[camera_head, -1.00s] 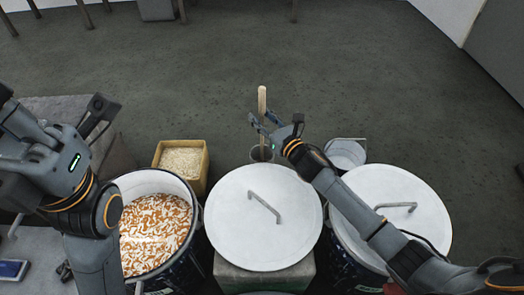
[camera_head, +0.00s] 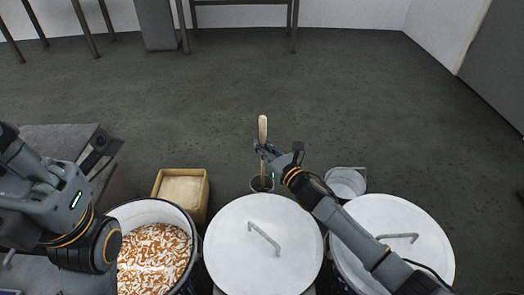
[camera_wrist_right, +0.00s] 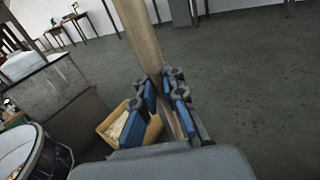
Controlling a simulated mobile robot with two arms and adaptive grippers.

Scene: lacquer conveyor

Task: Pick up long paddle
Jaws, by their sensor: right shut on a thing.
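The long paddle (camera_head: 263,129) has a pale wooden handle and stands upright behind the middle drum. Its lower end is in a small dark round container (camera_head: 262,184), where it is hidden. My right gripper (camera_head: 265,151) is shut on the handle below its top. In the right wrist view, the wooden shaft (camera_wrist_right: 145,42) passes between the blue-padded fingers of that gripper (camera_wrist_right: 168,105). My left gripper (camera_head: 101,150) is at the left, far from the paddle; its finger opening is unclear.
A lidded white drum (camera_head: 235,232) stands front centre, another (camera_head: 415,215) to its right. An open drum (camera_head: 130,213) with orange-and-white contents is at left. A yellow box (camera_head: 201,200) and a small pale bucket (camera_head: 345,180) stand behind.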

